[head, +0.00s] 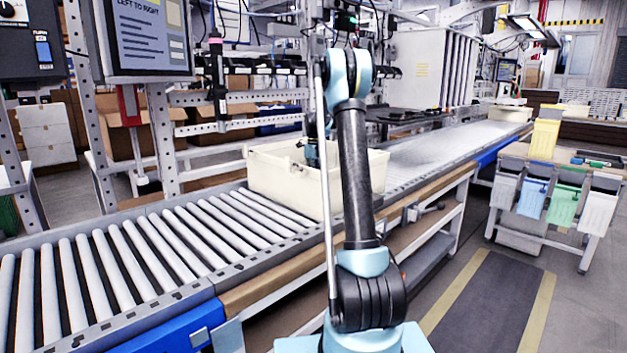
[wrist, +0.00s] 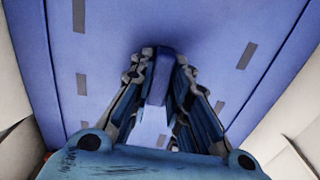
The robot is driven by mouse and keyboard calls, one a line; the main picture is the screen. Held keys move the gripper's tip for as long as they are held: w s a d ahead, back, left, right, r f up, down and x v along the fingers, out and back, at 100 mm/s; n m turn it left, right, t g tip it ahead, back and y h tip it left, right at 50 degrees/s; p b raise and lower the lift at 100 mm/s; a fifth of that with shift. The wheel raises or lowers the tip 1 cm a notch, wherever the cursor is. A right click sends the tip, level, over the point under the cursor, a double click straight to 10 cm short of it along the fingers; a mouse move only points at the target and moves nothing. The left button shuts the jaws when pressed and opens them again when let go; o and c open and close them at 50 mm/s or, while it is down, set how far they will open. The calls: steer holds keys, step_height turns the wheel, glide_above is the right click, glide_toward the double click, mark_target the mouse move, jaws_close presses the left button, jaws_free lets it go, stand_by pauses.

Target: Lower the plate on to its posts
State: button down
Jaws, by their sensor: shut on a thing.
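A blue plate (wrist: 205,35) with several dark slots fills most of the wrist view. A blue upright grip (wrist: 159,78) stands at its middle. My gripper (wrist: 160,62) is shut on this grip, one finger on each side. In the head view my gripper (head: 311,152) reaches down into a cream bin (head: 282,188), partly behind my arm; the plate is hidden there by the bin's wall. I cannot make out the posts in either view, nor tell whether the plate touches anything below.
The bin stands on a roller conveyor (head: 130,262). Pale bin walls (wrist: 18,95) flank the plate closely on both sides in the wrist view. A screen (head: 147,35) and metal frame stand behind. A cart with coloured bins (head: 563,205) is at right.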

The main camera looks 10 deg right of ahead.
steer(key=shift+f, duration=0.2)
stand_by(0.6)
steer(key=c, duration=1.4)
jaws_free()
steer(key=shift+c, duration=0.2)
step_height(320, 180, up, 12)
